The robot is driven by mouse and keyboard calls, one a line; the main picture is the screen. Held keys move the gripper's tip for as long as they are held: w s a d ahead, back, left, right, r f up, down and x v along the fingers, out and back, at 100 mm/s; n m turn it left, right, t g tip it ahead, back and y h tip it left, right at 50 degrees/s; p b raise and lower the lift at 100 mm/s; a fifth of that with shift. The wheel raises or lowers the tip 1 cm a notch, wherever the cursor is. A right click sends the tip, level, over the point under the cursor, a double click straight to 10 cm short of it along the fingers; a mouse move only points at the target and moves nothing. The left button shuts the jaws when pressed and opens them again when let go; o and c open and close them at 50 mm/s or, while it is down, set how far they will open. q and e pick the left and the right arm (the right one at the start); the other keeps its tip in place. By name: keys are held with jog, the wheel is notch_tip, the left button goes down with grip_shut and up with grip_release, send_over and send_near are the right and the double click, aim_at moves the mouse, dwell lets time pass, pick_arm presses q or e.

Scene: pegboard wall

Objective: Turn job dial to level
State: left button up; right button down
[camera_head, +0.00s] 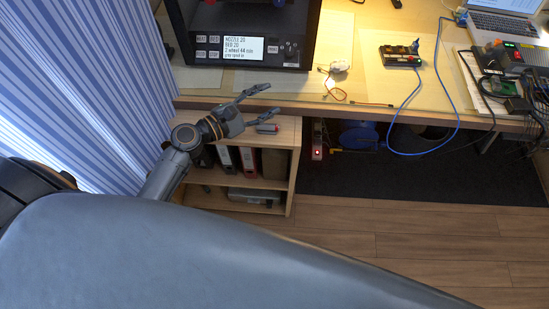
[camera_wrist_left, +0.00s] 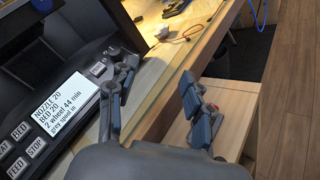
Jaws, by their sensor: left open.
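The black printer (camera_head: 178,22) stands at the back left of the desk. Its lit screen (camera_head: 242,48) reads nozzle 20, bed 20, "2 wheel 44 min" and a grey spool line; it also shows in the left wrist view (camera_wrist_left: 55,107). Right of the screen is a small dark dial (camera_head: 289,48), its setting too small to read. In the left wrist view the dial area is partly hidden behind a finger. My left gripper (camera_head: 263,101) is open and empty at the desk's front edge, below the printer panel and apart from it. My right gripper is not seen.
Buttons (camera_head: 207,47) sit left of the screen. A wooden shelf (camera_head: 284,137) with binders stands under the desk front. Wires (camera_head: 338,95), a small black box (camera_head: 400,55) and a laptop (camera_head: 508,22) lie to the right. A striped curtain (camera_head: 90,70) hangs at left.

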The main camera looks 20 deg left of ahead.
pick_arm(q)
jog(key=s+d+f+m+g+y, duration=0.1)
jog(key=s+d+f+m+g, duration=0.5)
jog(key=s+f+m, duration=0.4)
jog(key=shift+d+m+p, duration=0.15)
jog(key=shift+m+p, duration=0.2)
jog(key=shift+m, duration=0.55)
jog(key=shift+c, duration=1.4)
jog(key=shift+r, duration=0.1)
